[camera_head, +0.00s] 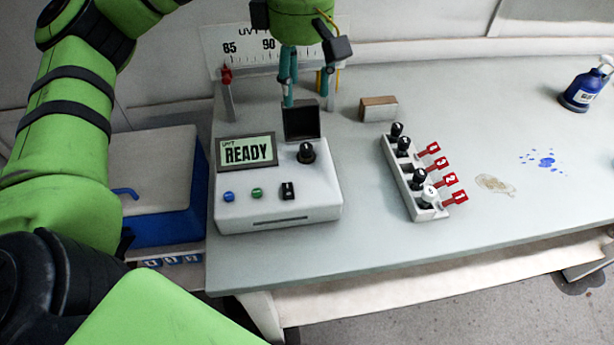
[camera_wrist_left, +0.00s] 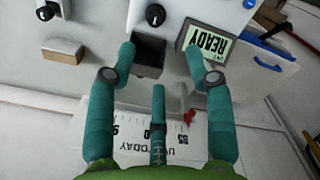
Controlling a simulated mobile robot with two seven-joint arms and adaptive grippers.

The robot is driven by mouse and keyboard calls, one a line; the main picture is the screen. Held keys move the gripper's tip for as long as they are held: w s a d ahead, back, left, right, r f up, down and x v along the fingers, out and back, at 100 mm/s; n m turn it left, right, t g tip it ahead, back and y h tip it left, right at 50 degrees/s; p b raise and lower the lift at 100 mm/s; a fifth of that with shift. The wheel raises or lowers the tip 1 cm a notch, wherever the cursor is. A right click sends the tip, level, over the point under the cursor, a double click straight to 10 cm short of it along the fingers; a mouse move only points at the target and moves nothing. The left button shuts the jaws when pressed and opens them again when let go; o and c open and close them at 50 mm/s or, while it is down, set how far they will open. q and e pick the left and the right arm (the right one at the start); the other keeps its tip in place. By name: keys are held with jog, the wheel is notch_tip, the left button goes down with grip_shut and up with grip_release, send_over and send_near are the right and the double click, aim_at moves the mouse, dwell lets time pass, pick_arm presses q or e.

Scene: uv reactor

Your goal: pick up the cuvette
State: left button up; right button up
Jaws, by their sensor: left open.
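A white rack (camera_head: 408,190) on the bench holds several small capped vessels, likely the cuvettes. Which one is the task's cuvette I cannot tell. My left gripper (camera_head: 306,97) is open, pointing down just behind the reactor (camera_head: 322,190), left of the rack. In the left wrist view its teal fingers (camera_wrist_left: 160,55) are spread on either side of the reactor's dark open chamber (camera_wrist_left: 149,52). I see nothing clearly held between them. My right gripper is out of view.
The reactor's screen (camera_head: 247,151) reads READY. A small wooden-faced block (camera_head: 378,109) stands behind the rack. Red numbered tags (camera_head: 447,178) stick out on the rack's right. A scale board (camera_head: 222,48) stands at the back. A blue bottle (camera_head: 583,90) stands far right.

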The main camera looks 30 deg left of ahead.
pick_arm(q)
jog(key=b, duration=0.4)
send_over(305, 146)
notch_tip(305, 146, down, 6)
jog(key=shift+s+f, duration=0.15)
jog(key=shift+f, duration=0.05)
jog(key=shift+f+b, duration=0.5)
jog(key=shift+f, duration=0.2)
jog(key=shift+s+f, duration=0.1)
jog(key=shift+f, duration=0.05)
jog(key=f+p, duration=0.1)
jog(key=f, duration=0.2)
jog(key=f+p, duration=0.1)
jog(key=f, duration=0.2)
jog(key=shift+w, duration=0.2)
jog(key=shift+f, duration=0.3)
jog(key=shift+c, duration=0.8)
grip_shut()
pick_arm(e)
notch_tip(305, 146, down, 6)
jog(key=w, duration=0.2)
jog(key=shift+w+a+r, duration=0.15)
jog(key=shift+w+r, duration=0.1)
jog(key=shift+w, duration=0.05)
